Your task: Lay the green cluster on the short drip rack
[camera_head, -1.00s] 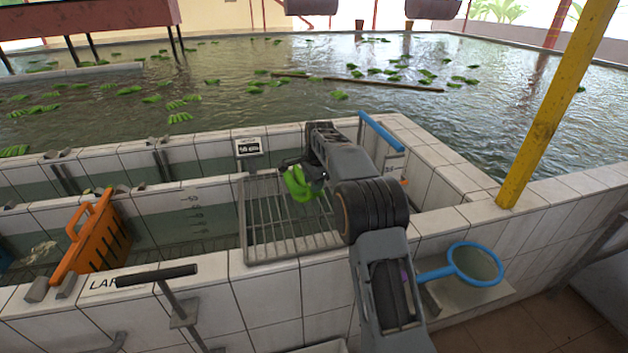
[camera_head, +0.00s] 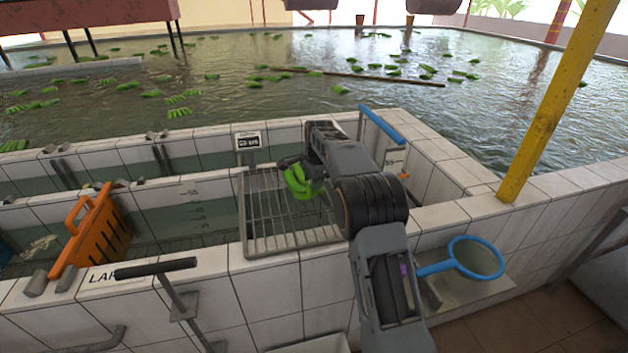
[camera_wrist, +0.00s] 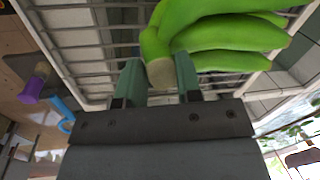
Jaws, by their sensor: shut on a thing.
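The green cluster (camera_head: 301,182) is a small hand of green bananas. My gripper (camera_wrist: 158,82) is shut on its cut stem, with a finger on each side, and the green fruits (camera_wrist: 225,38) spread out beyond the fingers in the wrist view. In the head view the cluster is at or just over the short drip rack (camera_head: 280,236), a grey wire rack set across the tiled trough. I cannot tell whether the cluster touches the bars. My arm hides the right part of the rack.
A blue-rimmed net (camera_head: 476,258) lies on the ledge at right. A yellow post (camera_head: 556,100) rises at right. A small sign (camera_head: 248,141) stands behind the rack. The rack's front left bars are bare.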

